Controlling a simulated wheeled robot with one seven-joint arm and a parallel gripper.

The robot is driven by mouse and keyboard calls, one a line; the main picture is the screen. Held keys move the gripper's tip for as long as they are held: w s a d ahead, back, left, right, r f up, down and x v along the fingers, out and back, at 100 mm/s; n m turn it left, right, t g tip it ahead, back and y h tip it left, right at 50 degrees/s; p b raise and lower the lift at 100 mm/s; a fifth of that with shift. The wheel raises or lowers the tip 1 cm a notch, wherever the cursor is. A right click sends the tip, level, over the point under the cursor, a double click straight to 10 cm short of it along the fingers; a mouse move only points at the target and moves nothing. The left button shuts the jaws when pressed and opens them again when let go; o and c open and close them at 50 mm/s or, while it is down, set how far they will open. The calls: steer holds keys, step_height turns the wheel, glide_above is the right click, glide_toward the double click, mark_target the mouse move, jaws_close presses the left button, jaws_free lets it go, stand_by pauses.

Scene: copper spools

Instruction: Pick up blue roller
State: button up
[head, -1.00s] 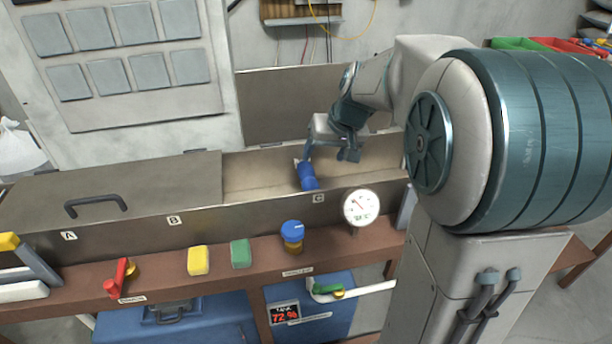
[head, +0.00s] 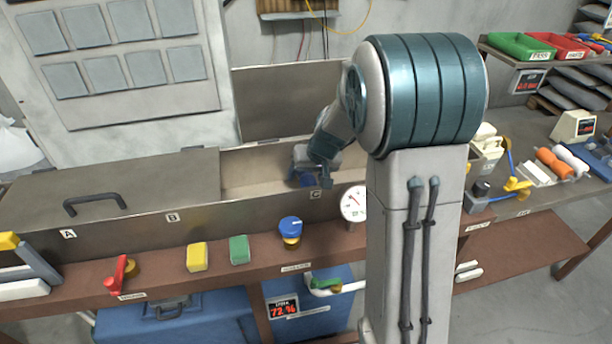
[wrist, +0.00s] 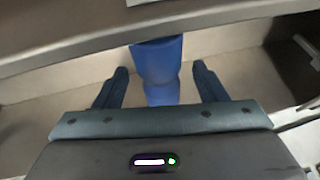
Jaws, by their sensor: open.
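The blue roller (wrist: 158,68) lies in the open compartment C of the metal trough. In the wrist view it is between the two fingers of my gripper (wrist: 160,85), with a gap visible on each side. My gripper is open around it. In the head view my gripper (head: 312,178) is down inside the compartment and hides most of the roller; only a little blue (head: 306,180) shows at the fingers. I cannot tell how close the fingertips are to the trough floor.
The trough's front wall (head: 245,207) stands close to my gripper. Compartments A and B are covered by a metal lid (head: 120,185) with a dark handle. A round gauge (head: 353,203), blue knob (head: 290,226), green block (head: 239,250) and yellow block (head: 197,256) are on the front ledge.

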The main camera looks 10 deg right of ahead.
steer(key=c, duration=1.2)
steer(key=shift+c, duration=0.2)
step_height(320, 180, up, 28)
steer(key=shift+r+p, duration=0.1)
steer(key=shift+p, duration=0.3)
